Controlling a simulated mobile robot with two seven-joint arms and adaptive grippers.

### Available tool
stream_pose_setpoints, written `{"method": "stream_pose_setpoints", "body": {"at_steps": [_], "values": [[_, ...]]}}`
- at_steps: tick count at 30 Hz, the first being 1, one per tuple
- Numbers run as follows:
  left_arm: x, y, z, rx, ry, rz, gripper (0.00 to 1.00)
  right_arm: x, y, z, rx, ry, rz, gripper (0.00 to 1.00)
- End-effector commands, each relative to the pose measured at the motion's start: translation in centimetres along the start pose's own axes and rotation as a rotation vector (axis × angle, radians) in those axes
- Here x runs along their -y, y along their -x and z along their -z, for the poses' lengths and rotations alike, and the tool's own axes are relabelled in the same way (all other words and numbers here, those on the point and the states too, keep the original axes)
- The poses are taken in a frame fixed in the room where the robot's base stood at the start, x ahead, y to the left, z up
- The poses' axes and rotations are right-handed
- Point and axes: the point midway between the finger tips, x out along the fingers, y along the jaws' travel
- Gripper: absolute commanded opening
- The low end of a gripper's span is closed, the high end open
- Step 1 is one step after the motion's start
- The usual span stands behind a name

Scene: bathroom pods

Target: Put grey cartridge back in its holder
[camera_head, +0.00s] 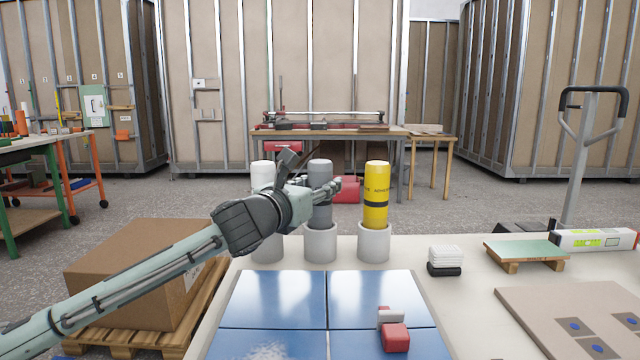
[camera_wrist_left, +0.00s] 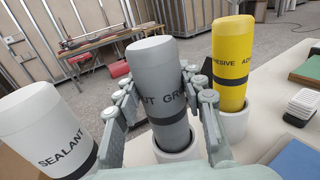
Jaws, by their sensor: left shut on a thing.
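The grey cartridge (camera_head: 319,170) stands upright in the middle of a row of three, its lower end inside the rim of its round light-grey holder (camera_head: 320,245). In the left wrist view the cartridge (camera_wrist_left: 156,68) shows dark lettering and a dark band, with the holder (camera_wrist_left: 176,150) around its foot. My left gripper (camera_head: 325,192) comes from the left and is shut on the grey cartridge at mid-height. Its fingers lie on both sides of the cartridge in the left wrist view (camera_wrist_left: 165,92). How deep the cartridge sits is hidden. My right gripper is not in view.
A white sealant cartridge (camera_head: 262,172) and a yellow adhesive cartridge (camera_head: 377,190) stand in holders close on either side. Blue tiles (camera_head: 275,295) lie in front, with a red-and-grey item (camera_head: 396,335) on them. A small white-and-black stack (camera_head: 444,261) stands to the right.

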Motion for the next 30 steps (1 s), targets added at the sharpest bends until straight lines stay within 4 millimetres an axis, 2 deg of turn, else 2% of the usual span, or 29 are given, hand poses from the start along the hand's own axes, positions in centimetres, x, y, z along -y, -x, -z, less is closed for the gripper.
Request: {"method": "stream_pose_setpoints", "body": {"at_steps": [3, 4, 9, 16, 19, 30], "values": [[0.0, 0.01, 0.05, 0.003, -0.001, 0.0, 0.0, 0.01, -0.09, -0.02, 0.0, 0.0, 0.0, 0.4], [0.0, 0.01, 0.01, 0.003, -0.001, 0.0, 0.42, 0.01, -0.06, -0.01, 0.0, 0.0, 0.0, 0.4], [0.0, 0.01, 0.04, 0.002, 0.0, 0.0, 0.63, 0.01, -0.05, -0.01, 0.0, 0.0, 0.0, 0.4], [-0.01, 0.0, 0.31, -0.003, 0.0, 0.0, 0.65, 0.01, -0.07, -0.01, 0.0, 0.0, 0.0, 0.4], [-0.01, -0.01, 0.3, -0.002, 0.0, 0.0, 0.77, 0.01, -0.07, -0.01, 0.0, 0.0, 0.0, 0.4], [-0.01, 0.0, -0.19, 0.0, 0.0, 0.0, 0.77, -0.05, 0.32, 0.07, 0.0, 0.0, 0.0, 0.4]]}}
